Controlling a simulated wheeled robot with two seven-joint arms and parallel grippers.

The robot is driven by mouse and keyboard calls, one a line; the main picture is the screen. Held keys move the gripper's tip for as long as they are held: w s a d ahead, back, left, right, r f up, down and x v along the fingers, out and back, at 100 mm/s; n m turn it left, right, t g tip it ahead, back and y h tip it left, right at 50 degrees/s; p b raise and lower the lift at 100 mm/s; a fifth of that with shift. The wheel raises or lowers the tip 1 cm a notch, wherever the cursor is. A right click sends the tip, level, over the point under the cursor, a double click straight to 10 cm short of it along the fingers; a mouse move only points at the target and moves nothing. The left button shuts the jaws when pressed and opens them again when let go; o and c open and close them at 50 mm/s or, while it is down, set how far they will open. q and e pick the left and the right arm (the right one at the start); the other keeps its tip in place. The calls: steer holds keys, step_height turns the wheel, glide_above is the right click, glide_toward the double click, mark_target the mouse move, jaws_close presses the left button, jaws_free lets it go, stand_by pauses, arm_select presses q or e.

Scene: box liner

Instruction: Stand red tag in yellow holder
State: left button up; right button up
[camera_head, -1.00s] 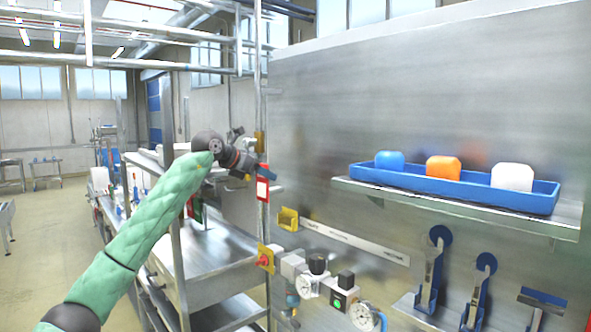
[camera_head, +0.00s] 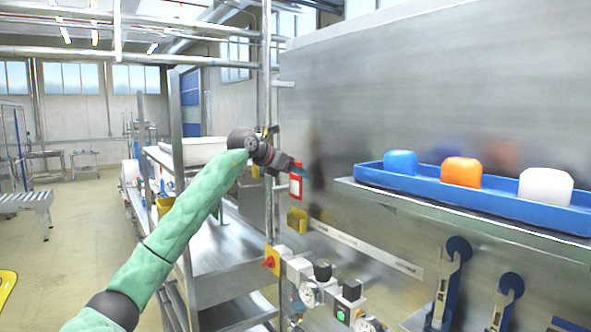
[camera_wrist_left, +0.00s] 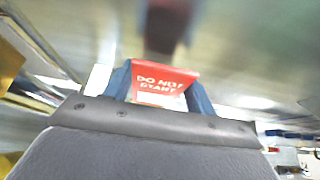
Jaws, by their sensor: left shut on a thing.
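My left gripper (camera_head: 302,173) reaches in from the left and is shut on the red tag (camera_head: 295,187). The tag has a red border and a pale middle in the head view. In the left wrist view the tag (camera_wrist_left: 165,80) sits between the blue fingers, with "DO NOT START" lettering. The yellow holder (camera_head: 297,221) is on the steel wall, at the left end of a pale strip. In the head view the tag appears just above the holder, with a small gap; their depth difference is unclear. My right gripper is not in view.
A steel shelf (camera_head: 400,205) at the right bears a blue tray (camera_head: 500,202) with blue, orange and white blocks. Valves and gauges (camera_head: 322,290) are below the holder. A metal cart (camera_head: 225,265) stands left of the wall. Hand tools hang at lower right.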

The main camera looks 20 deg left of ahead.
mark_target(295, 197)
arm_select(q)
step_height(295, 197, down, 2)
steer(key=shift+f, duration=0.25)
steer(key=shift+f+b, duration=0.3)
steer(key=shift+w+d+f+b, duration=0.2)
steer(key=shift+f+b, duration=0.15)
steer(key=shift+f, duration=0.5)
steer(key=shift+s+a+f+b, duration=0.1)
steer(key=shift+f+b, duration=0.3)
steer(key=shift+b, duration=0.1)
steer(key=shift+f+b, duration=0.3)
steer(key=shift+f, duration=0.5)
steer(key=shift+f+b, duration=0.6)
steer(key=shift+b, duration=0.1)
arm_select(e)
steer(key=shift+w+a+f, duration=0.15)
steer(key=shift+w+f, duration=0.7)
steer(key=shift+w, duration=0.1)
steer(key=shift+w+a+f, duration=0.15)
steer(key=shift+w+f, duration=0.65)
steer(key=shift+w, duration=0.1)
